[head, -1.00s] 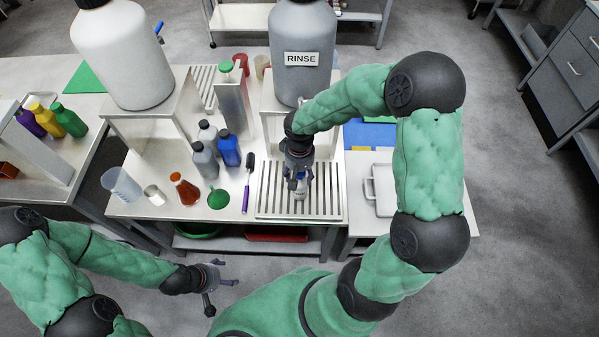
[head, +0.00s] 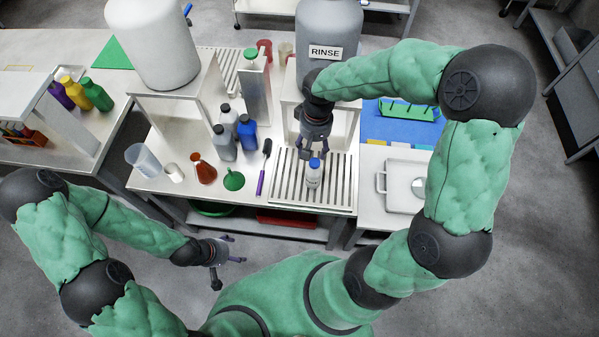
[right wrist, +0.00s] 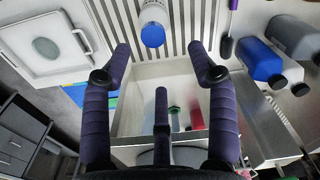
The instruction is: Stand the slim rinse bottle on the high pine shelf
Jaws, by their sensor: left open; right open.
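A small slim white bottle with a blue cap (head: 314,173) stands upright on the slatted metal rack (head: 286,192). It is likely the slim rinse bottle, but I cannot read a label. The bottle also shows in the right wrist view (right wrist: 152,14), just beyond the fingertips. My right gripper (head: 312,152) is open and empty, just behind the bottle and apart from it; its spread fingers show in the right wrist view (right wrist: 161,60). My left gripper (head: 230,250) is open and empty in front of the table. I cannot make out a pine shelf.
A large grey RINSE container (head: 330,28) stands on a white stand behind the rack. Grey bottles (head: 223,143) and a blue bottle (head: 246,133) stand left. A brush (head: 264,168) lies beside the rack. A lidded white tray (head: 404,187) is at right.

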